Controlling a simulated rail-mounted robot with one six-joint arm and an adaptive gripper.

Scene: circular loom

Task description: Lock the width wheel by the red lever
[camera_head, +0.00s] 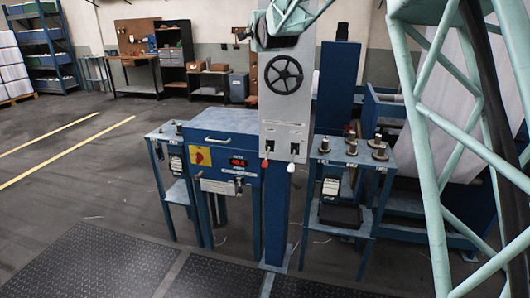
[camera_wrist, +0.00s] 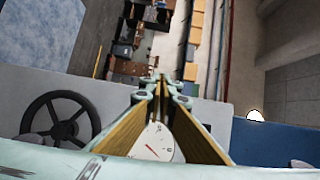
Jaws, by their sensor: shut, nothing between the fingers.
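The black spoked width wheel (camera_head: 283,75) is on the upper part of a light grey upright panel (camera_head: 298,112). The wheel also shows at the left in the wrist view (camera_wrist: 60,118). The red lever (camera_head: 265,163) hangs at the panel's lower left edge, beside a white-tipped lever (camera_head: 291,168). My gripper (camera_wrist: 158,78) is shut and empty, its fingertips together. It is up at the panel's top, above the wheel and well away from the red lever. A white dial with a red needle (camera_wrist: 153,147) shows between the finger bases. The red lever is not seen in the wrist view.
A blue cabinet (camera_head: 221,136) with a red display stands left of the panel. Side tables (camera_head: 348,152) with metal pieces flank it. A mint lattice frame (camera_head: 440,120) fills the right. Open floor (camera_head: 90,190) lies at the left.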

